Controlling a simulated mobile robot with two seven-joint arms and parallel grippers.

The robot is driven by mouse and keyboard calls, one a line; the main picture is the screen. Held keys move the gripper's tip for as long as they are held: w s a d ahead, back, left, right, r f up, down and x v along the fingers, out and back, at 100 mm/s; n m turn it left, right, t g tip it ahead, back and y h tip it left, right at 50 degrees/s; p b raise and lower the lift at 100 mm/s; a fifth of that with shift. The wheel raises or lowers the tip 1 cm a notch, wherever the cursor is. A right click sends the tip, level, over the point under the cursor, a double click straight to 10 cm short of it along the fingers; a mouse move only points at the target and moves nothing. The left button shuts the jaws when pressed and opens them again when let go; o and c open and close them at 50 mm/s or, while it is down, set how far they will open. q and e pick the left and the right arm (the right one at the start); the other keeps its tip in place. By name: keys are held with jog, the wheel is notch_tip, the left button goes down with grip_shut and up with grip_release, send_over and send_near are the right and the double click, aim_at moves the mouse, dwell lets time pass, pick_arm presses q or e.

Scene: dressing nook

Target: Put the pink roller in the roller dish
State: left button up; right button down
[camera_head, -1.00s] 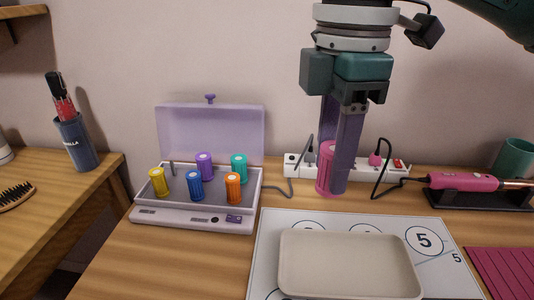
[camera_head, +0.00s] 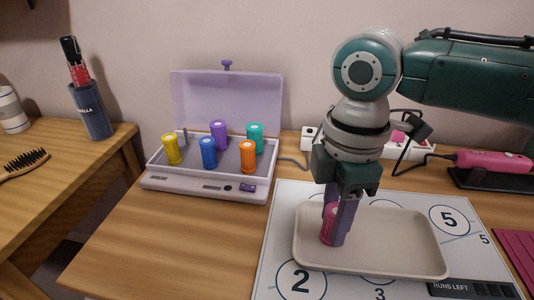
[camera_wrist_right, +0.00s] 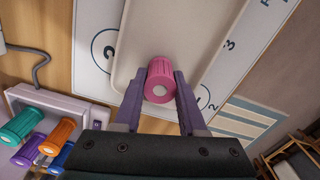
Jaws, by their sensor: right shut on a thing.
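My right gripper (camera_head: 338,222) is shut on the pink roller (camera_head: 328,226). It holds the roller over the left part of the roller dish (camera_head: 400,238), a shallow cream tray on a numbered mat. In the right wrist view the pink roller (camera_wrist_right: 160,80) sits between the two fingers, with the dish (camera_wrist_right: 196,40) behind it. I cannot tell whether the roller touches the dish floor. My left gripper is not in view.
A lilac roller case (camera_head: 208,188) with its lid up holds several coloured rollers, left of the mat (camera_head: 278,245). A power strip (camera_head: 312,135) and a pink styling iron (camera_head: 490,160) lie behind. A dark "RUNS LEFT" block (camera_head: 470,288) is at front right.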

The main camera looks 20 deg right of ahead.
jog(key=shift+c, duration=2.4)
grip_release()
jog(key=shift+f, duration=0.1)
